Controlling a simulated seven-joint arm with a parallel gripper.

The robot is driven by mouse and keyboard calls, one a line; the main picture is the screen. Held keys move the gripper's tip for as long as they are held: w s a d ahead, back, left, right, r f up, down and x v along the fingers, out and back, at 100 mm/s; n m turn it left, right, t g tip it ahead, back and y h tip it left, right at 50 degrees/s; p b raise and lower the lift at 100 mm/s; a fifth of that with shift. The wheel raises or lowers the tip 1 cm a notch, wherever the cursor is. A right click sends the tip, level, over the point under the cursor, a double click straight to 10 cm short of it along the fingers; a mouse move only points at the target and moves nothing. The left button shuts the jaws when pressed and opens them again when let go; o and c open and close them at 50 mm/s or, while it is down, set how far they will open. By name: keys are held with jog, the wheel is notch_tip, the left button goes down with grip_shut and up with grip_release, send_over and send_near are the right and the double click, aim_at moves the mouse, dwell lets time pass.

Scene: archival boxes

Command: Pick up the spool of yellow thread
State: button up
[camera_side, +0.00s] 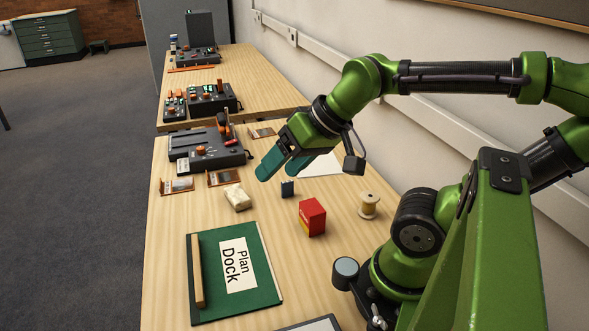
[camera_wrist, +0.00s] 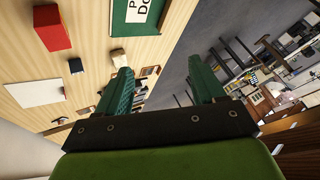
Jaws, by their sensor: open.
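The spool of yellow thread (camera_side: 369,205) stands upright on the wooden table in the side view, right of the red box and close to my arm's base. I cannot make it out in the wrist view. My gripper (camera_side: 281,169) is open and empty, with teal fingers, above the table and to the left of and beyond the spool. In the wrist view its two fingers (camera_wrist: 165,90) are spread wide with nothing between them.
A red box (camera_side: 312,217), a small blue box (camera_side: 287,188) and a cream block (camera_side: 238,197) stand near the spool. A green "Plan Dock" board (camera_side: 260,292) lies in front. A grey device (camera_side: 205,150) is behind. The wall runs along the right.

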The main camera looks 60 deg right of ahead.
jog(key=d+f+m+g+h, duration=0.2)
jog(key=d+f+m, duration=0.1)
jog(key=d, duration=0.8)
jog(key=n+g, duration=0.5)
jog(key=n, duration=0.1)
send_over(370, 196)
notch_tip(370, 196, down, 4)
jog(key=f, duration=1)
jog(key=shift+s+f, duration=0.2)
jog(key=shift+s, duration=0.15)
jog(key=shift+w+f, duration=0.15)
jog(key=shift+f, duration=1.25)
jog(key=shift+w+f, duration=0.15)
jog(key=shift+f, duration=1.2)
jog(key=c, duration=0.8)
